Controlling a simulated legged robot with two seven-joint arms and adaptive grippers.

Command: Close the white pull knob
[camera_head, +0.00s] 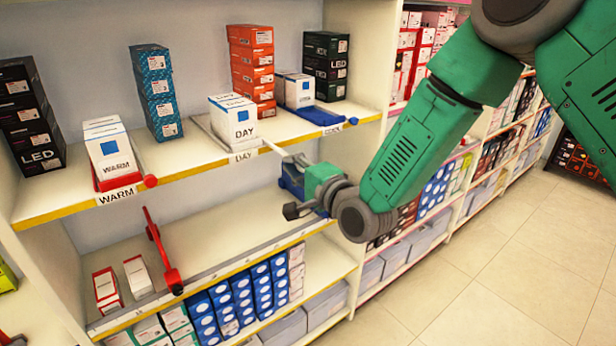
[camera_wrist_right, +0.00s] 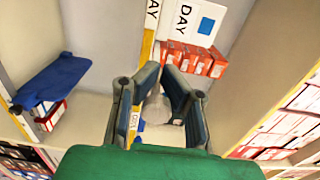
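The white pull knob (camera_head: 272,147) sticks out from the front of the upper shelf, below the white DAY box (camera_head: 233,119). In the right wrist view a pale knob (camera_wrist_right: 156,107) shows between my fingers. My right gripper (camera_head: 293,163) reaches in from the right at the shelf's front edge, beside the white knob's outer end. In the right wrist view the fingers of this gripper (camera_wrist_right: 162,80) stand apart, one on each side of the knob; whether they touch it is unclear. The DAY box (camera_wrist_right: 190,20) shows beyond them. My left gripper is not in view.
A red pull knob (camera_head: 150,181) stands left by the WARM box (camera_head: 110,152). A blue tray (camera_head: 318,115) with a blue knob lies right. Open floor (camera_head: 490,280) lies at right.

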